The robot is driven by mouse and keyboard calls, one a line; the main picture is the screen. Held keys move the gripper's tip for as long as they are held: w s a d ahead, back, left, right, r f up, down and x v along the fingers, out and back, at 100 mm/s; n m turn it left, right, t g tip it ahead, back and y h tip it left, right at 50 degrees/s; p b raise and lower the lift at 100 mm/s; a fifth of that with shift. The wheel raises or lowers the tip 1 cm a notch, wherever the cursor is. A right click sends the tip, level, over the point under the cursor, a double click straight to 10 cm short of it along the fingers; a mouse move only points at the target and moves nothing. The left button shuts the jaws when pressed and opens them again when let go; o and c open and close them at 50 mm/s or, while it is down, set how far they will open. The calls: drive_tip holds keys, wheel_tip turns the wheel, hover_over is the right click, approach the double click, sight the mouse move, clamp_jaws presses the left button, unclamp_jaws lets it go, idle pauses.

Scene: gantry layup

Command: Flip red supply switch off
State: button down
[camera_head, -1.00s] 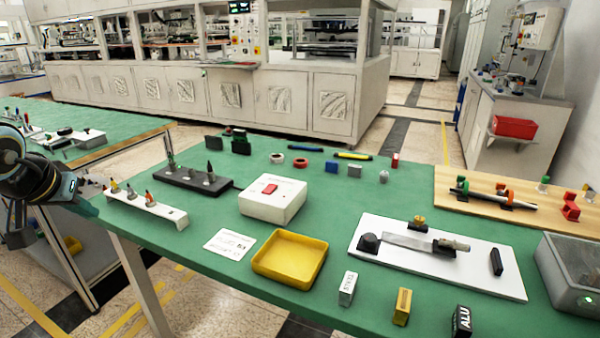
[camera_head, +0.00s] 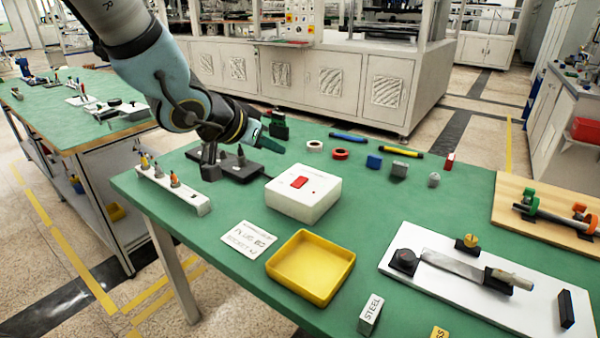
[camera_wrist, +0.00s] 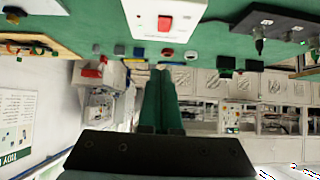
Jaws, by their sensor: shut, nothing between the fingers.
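The red supply switch (camera_head: 299,182) is a red rocker on top of a white box (camera_head: 302,206) on the green table. It also shows in the wrist view (camera_wrist: 165,23), on the white box at the top of that picture. My gripper (camera_head: 262,138) is in the air above the table, behind and to the left of the white box, apart from it. In the wrist view its two green fingers (camera_wrist: 160,85) are together, with nothing between them. The rocker's on or off position is too small to tell.
A yellow tray (camera_head: 311,268) and a printed card (camera_head: 248,240) lie in front of the box. Rings, small blocks and pens lie behind. A white board (camera_head: 450,308) is right.

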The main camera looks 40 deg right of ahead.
drive_tip(key=b, duration=0.1)
hover_over(304, 177)
drive_tip(key=s+a, duration=0.1)
drive_tip(key=a, duration=0.2)
wheel_tip(304, 177, down, 6)
drive_tip(key=shift+f, duration=0.1)
wheel_tip(304, 177, down, 2)
drive_tip(key=shift+d+f, duration=0.1)
drive_tip(key=shift+f, duration=0.1)
drive_tip(key=shift+w+d+f, duration=0.1)
drive_tip(key=shift+f, duration=0.65)
drive_tip(key=shift+f, duration=0.2)
drive_tip(key=shift+d+f, duration=0.1)
drive_tip(key=shift+d, duration=0.1)
drive_tip(key=shift+w+d+r, duration=0.25)
drive_tip(key=shift+d+r, duration=0.05)
drive_tip(key=shift+d, duration=0.35)
